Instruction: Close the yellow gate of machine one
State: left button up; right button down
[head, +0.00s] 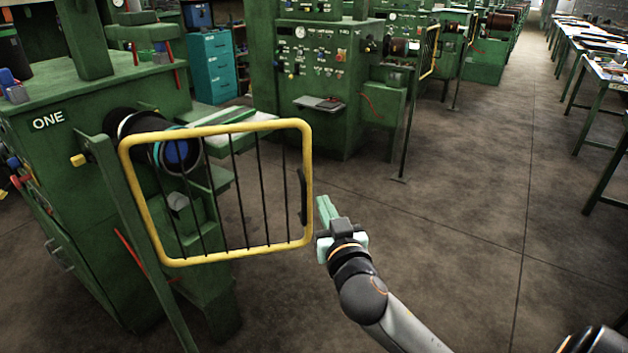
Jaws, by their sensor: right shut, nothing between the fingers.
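The yellow gate (308,180) is a rounded yellow frame with thin dark vertical bars. It hangs from a green post on the green machine marked ONE (70,155) at the left, and stands out to the right of that post, over the floor. A dark handle (302,196) sits on the inner side of its right edge. My right gripper (325,208) is shut and empty, with pale green fingers just right of the gate's right edge, near the handle's height. Whether the fingers touch the gate is unclear. My left gripper is not in view.
Behind the gate are a dark roller with a blue core (176,154) and a pale tray (235,117). More green machines (325,85) stand behind, beside a teal cabinet (212,65). Tables (607,75) line the right. The floor (450,215) between is clear.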

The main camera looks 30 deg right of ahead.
aim_at(311, 175)
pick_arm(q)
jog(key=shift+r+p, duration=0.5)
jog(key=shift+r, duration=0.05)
pick_arm(e)
jog(key=x, duration=0.8)
jog(key=shift+w, duration=0.3)
